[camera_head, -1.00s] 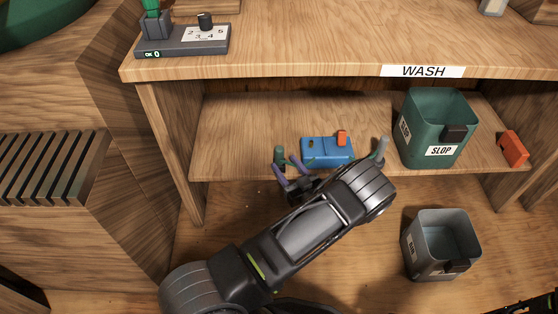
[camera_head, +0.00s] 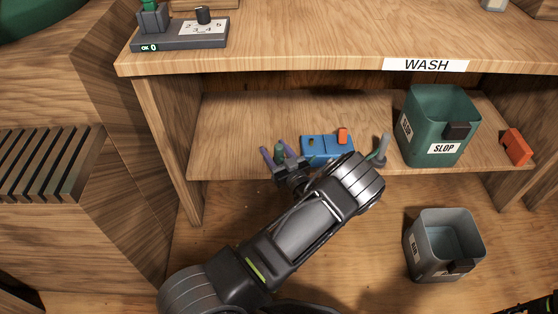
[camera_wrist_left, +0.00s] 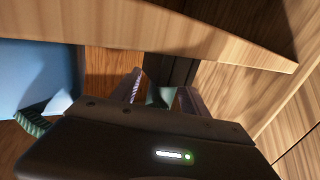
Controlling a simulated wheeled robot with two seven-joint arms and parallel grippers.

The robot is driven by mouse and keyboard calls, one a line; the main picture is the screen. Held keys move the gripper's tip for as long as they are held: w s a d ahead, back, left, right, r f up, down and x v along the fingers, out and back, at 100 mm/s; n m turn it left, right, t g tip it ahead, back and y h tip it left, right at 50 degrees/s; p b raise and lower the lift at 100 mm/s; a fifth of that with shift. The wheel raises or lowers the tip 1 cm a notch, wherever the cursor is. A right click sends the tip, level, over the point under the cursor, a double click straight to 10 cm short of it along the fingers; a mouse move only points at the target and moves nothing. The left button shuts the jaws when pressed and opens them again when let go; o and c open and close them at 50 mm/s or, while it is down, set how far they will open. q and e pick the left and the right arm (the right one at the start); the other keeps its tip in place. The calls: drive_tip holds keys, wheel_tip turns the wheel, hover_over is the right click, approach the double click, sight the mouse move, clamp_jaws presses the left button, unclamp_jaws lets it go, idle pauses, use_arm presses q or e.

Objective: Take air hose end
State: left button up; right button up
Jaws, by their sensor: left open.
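A green upright piece (camera_head: 279,153), which looks like the air hose end, stands at the front left of the lower shelf. My left gripper (camera_head: 277,151) is open, with its purple fingers on either side of this piece. In the left wrist view the green piece (camera_wrist_left: 160,97) shows between the spread fingers, partly hidden by the gripper body. I cannot tell whether the fingers touch it. A blue box (camera_head: 318,146) with an orange part sits just to the right. A green ribbed hose (camera_wrist_left: 32,122) shows near it.
A green SLOP bin (camera_head: 437,118) and an orange block (camera_head: 516,146) stand on the shelf's right. A grey upright piece (camera_head: 383,146) stands beside my arm. A grey bin (camera_head: 418,255) is below. The WASH countertop (camera_head: 300,62) overhangs the shelf.

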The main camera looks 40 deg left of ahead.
idle(0.6)
use_arm(q)
clamp_jaws()
idle(0.3)
